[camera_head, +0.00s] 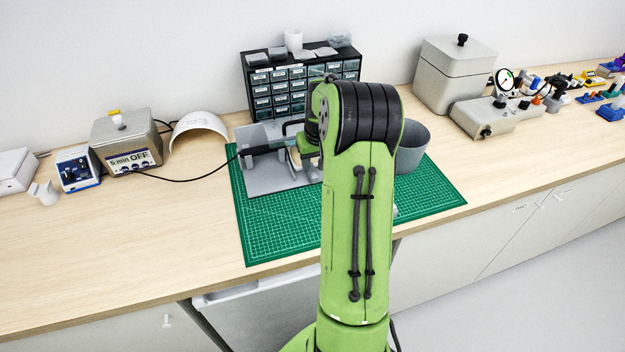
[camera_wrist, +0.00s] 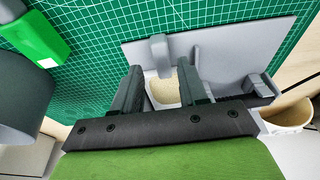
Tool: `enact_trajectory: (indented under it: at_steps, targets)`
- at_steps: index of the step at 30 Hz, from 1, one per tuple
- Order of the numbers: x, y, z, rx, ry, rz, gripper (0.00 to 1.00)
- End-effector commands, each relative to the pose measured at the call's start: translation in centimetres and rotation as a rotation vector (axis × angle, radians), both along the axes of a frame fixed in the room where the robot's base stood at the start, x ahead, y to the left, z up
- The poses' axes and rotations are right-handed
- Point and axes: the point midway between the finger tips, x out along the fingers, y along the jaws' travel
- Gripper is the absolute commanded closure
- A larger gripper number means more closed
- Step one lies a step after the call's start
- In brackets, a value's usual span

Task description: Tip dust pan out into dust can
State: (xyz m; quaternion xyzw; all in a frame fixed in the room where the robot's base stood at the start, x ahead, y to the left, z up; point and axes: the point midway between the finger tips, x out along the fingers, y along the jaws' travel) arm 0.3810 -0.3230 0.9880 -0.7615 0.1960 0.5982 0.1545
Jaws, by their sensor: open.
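What looks like the dust pan, a small pale scoop with a beige inside (camera_wrist: 165,92), shows between the fingers in the wrist view, with an upright grey post (camera_wrist: 158,55) beside it. My gripper (camera_wrist: 160,80) is open, its fingers either side of the scoop; I cannot tell whether they touch it. The dust can is probably the grey round bin (camera_head: 413,148) on the mat, right of my arm; it also shows at the left of the wrist view (camera_wrist: 22,95). In the head view my arm hides the scoop.
A grey plate (camera_head: 262,182) with raised parts lies on the green mat (camera_head: 285,235). A black drawer cabinet (camera_head: 278,90) stands behind it. A cable runs left to a grey box (camera_head: 125,140) near a white curved shell (camera_head: 200,128). The front-left mat is clear.

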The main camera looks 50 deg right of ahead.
Motion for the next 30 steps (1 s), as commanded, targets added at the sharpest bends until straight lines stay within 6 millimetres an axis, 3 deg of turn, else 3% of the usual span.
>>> enact_trajectory:
  at_steps: [1, 6, 17, 30]
  targets:
    - [0.2, 0.0, -1.4, 0.002, 0.0, 0.001, 0.57]
    - [0.7, -0.2, -3.2, 0.002, 0.0, 0.001, 0.57]
    - [0.8, -0.4, -3.5, 0.0, -0.001, 0.001, 0.57]
    - [0.8, -0.4, -3.5, 0.001, 0.0, 0.001, 0.9]
